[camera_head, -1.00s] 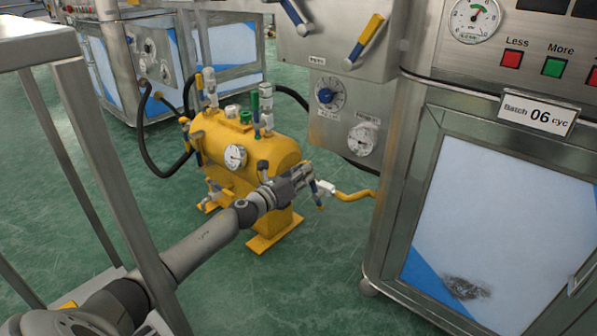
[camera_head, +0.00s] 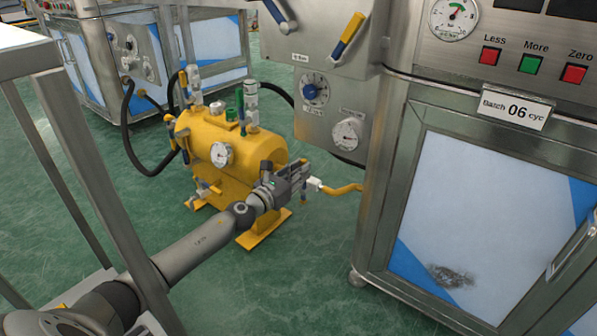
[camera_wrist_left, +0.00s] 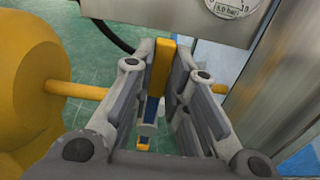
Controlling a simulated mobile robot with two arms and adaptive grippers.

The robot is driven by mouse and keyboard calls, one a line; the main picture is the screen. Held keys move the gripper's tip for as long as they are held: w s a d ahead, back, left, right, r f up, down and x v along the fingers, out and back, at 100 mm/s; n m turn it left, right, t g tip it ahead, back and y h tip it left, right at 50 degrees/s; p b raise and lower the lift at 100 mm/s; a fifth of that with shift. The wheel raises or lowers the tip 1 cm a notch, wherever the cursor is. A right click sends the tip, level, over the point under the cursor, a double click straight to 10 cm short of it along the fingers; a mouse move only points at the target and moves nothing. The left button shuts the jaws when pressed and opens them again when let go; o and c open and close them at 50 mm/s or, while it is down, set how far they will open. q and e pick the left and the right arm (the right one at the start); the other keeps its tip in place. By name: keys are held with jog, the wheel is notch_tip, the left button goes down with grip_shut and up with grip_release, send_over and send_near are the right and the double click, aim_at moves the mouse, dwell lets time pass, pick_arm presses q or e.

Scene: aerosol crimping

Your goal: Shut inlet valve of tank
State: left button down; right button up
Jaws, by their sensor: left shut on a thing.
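The yellow tank (camera_head: 235,149) stands on the floor, left of the steel machine. A yellow pipe (camera_head: 343,190) leaves its right side through a white valve fitting (camera_head: 314,184). My left gripper (camera_head: 301,178) is at this valve and hides much of it. In the left wrist view the pipe (camera_wrist_left: 64,89) runs crosswise behind the fingers. My left gripper (camera_wrist_left: 166,70) is shut on a yellow and blue valve lever (camera_wrist_left: 160,66), which lies between its fingers. The lever is mostly hidden in the head view. My right gripper is not in view.
The steel machine (camera_head: 372,200) with gauges and buttons stands close on the right of the valve. A metal frame (camera_head: 85,160) rises at the left beside my arm. A black hose (camera_head: 130,140) curves left of the tank. Green floor (camera_head: 290,290) in front is clear.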

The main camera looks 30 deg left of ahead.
pick_arm(q)
jog(key=shift+d+f, duration=0.1)
jog(key=c, duration=1.4)
grip_release()
jog(key=shift+s, duration=0.1)
jog(key=shift+s+a, duration=0.3)
jog(key=shift+s, duration=1.65)
jog(key=shift+s+a, duration=0.25)
jog(key=shift+s, duration=1.7)
jog(key=shift+s+a, duration=0.3)
jog(key=shift+s, duration=1.65)
